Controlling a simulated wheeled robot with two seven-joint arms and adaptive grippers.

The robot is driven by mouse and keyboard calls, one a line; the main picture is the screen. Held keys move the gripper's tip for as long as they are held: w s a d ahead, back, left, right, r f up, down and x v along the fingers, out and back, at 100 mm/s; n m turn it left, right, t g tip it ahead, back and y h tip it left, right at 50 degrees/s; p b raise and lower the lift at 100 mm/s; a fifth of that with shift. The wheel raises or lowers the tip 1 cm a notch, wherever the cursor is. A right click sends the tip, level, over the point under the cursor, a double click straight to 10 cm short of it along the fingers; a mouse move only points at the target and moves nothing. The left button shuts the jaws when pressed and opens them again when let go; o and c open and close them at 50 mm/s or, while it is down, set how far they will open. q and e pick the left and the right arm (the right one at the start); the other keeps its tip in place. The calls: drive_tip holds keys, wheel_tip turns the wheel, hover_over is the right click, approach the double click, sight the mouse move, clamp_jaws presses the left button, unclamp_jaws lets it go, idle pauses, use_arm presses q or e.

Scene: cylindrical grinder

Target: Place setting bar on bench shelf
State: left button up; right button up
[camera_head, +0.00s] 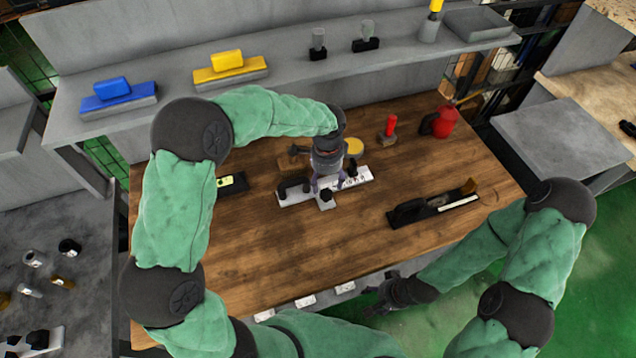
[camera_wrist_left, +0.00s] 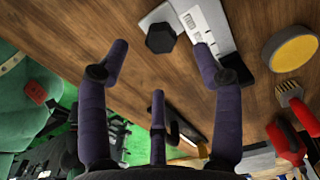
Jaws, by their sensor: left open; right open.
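A pale metal bar (camera_head: 355,181) with printed markings and black knobs lies on the wooden bench top (camera_head: 300,240); I take it for the setting bar. In the left wrist view the bar (camera_wrist_left: 210,22) lies beyond the fingertips, with a black hexagonal knob (camera_wrist_left: 160,38) between them. My left gripper (camera_head: 328,184) points down over the bar, open, its fingers hiding part of it. Whether they touch it I cannot tell. My right gripper (camera_head: 378,298) is open and empty, low at the bench's front edge. The grey bench shelf (camera_head: 290,75) runs along the back.
On the shelf stand a blue block (camera_head: 112,92), a yellow block (camera_head: 228,64) and small black-based holders (camera_head: 366,38). On the bench lie a yellow disc (camera_head: 353,147), a red-handled brush (camera_head: 389,128), a red bottle (camera_head: 444,121) and a black plane-like tool (camera_head: 430,206).

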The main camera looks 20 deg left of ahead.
sight(326, 192)
use_arm(q)
wheel_tip(326, 192, down, 4)
drive_tip(key=shift+w+r, duration=0.1)
drive_tip(key=shift+r, duration=0.15)
drive_tip(key=shift+f+b, duration=0.9)
drive_tip(key=shift+f, duration=1.65)
drive_tip(key=shift+r, duration=0.1)
clamp_jaws()
